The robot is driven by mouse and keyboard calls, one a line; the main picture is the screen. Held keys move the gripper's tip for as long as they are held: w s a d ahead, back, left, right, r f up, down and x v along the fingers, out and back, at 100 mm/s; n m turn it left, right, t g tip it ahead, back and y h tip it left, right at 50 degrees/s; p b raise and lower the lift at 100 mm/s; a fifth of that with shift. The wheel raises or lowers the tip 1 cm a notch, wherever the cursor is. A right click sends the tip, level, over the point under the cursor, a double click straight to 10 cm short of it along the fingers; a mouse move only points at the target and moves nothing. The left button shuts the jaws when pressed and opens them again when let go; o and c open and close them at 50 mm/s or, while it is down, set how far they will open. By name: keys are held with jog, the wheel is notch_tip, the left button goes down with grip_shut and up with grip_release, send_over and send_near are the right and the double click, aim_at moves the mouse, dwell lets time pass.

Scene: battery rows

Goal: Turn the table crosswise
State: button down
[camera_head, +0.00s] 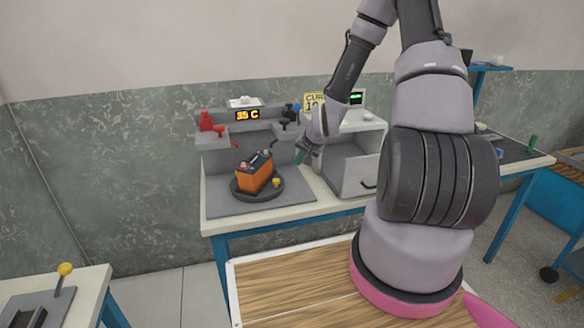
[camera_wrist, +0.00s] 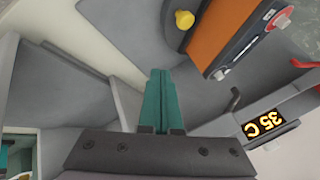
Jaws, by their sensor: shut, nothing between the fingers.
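The round dark turntable (camera_head: 258,197) lies on a grey plate on the bench. An orange battery with a dark top (camera_head: 254,177) stands on it, its long side running slantwise in the head view. A yellow knob (camera_head: 276,183) sits at the turntable's right front rim. It also shows in the wrist view (camera_wrist: 184,19), beside the battery (camera_wrist: 222,28). My gripper (camera_head: 299,158) is right of the turntable, apart from the battery and knob. In the wrist view its teal fingers (camera_wrist: 160,88) are shut together with nothing between them.
Behind the turntable stands a grey station with red and black clamps (camera_head: 207,121) and a display reading 35 C (camera_head: 247,115). A grey cabinet with a handle (camera_head: 355,172) stands close right of my gripper. Bare grey plate (camera_head: 223,203) lies left of the turntable.

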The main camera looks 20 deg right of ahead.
send_near(279, 177)
jog(key=f, duration=0.1)
jog(key=w+d+f, duration=0.1)
jog(key=f, duration=0.1)
jog(key=w+d+f, duration=0.1)
jog(key=shift+w+d+f, duration=0.1)
jog(key=shift+w+f, duration=0.15)
jog(key=shift+w+a, duration=0.8)
jog(key=shift+a, duration=0.25)
jog(key=shift+w+a, duration=0.45)
jog(key=shift+a, duration=0.05)
jog(key=shift+w+a, duration=0.15)
jog(key=shift+w, duration=0.45)
